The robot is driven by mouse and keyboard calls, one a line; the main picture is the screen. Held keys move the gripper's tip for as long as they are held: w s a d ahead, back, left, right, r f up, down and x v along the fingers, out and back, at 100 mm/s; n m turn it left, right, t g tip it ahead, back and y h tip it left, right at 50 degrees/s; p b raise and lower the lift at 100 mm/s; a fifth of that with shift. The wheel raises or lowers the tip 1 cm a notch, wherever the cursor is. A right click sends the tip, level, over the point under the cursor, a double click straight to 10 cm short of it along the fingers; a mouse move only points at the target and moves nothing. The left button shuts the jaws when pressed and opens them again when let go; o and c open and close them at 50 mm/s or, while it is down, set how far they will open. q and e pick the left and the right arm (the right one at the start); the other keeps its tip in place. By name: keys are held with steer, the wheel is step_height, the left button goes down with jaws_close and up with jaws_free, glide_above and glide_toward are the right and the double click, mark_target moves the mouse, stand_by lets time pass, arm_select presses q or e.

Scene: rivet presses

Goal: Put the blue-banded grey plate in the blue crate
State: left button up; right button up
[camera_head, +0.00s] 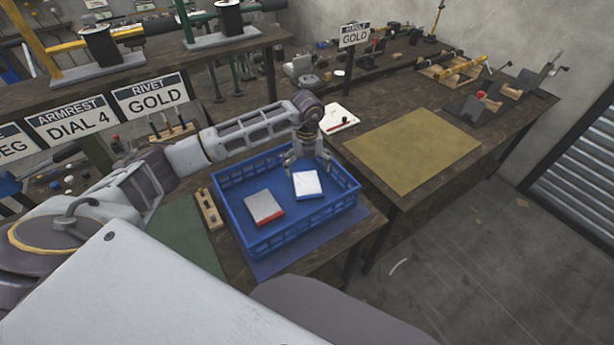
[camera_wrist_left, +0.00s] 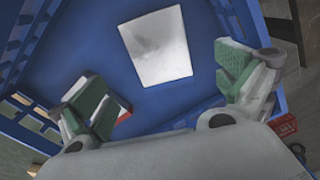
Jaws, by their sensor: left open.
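The blue-banded grey plate (camera_head: 308,184) lies inside the blue crate (camera_head: 329,207), toward its right side. In the left wrist view this grey plate (camera_wrist_left: 156,48) lies on the blue crate floor, clear of both fingers. My left gripper (camera_head: 307,158) is over the back part of the crate, just behind the plate in the head view. Its fingers (camera_wrist_left: 160,72) are spread wide with nothing between them. My right gripper is not in view.
A red-banded grey plate (camera_head: 264,206) lies in the crate left of the blue-banded one. A wooden block with holes (camera_head: 209,211) stands left of the crate. A tan mat (camera_head: 412,148) on the right table is bare. A white sheet (camera_head: 338,119) lies behind the crate.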

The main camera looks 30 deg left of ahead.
arm_select(q)
steer(key=shift+r, duration=2.45)
steer(key=shift+f, duration=0.1)
